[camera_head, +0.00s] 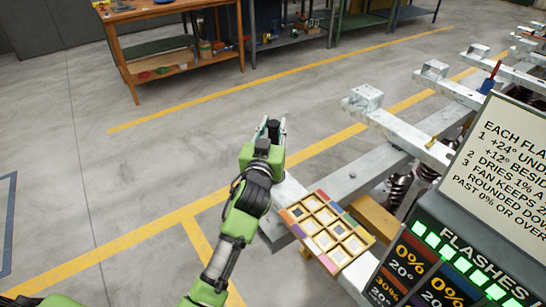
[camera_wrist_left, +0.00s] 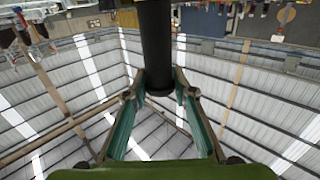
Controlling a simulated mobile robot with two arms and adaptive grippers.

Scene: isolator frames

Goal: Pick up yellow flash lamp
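My left gripper (camera_head: 272,126) is raised above the near end of a grey beam, left of a square rack. A dark object shows between its fingers. In the left wrist view, the teal-padded fingers of my left gripper (camera_wrist_left: 160,88) close in on both sides of a black cylinder (camera_wrist_left: 155,45). They appear to be shut on it. No yellow shows on the cylinder, so I cannot tell whether it is the yellow flash lamp. A small yellow piece (camera_head: 431,142) lies on a metal rail at the right; its kind is unclear. My right gripper is not in view.
The rack (camera_head: 303,209) has coloured edges and several square compartments. A sign and a FLASHES panel (camera_head: 461,251) stand at the lower right. A blue and red object (camera_head: 490,78) is on a farther rail. An orange workbench (camera_head: 178,10) stands behind; the floor at left is clear.

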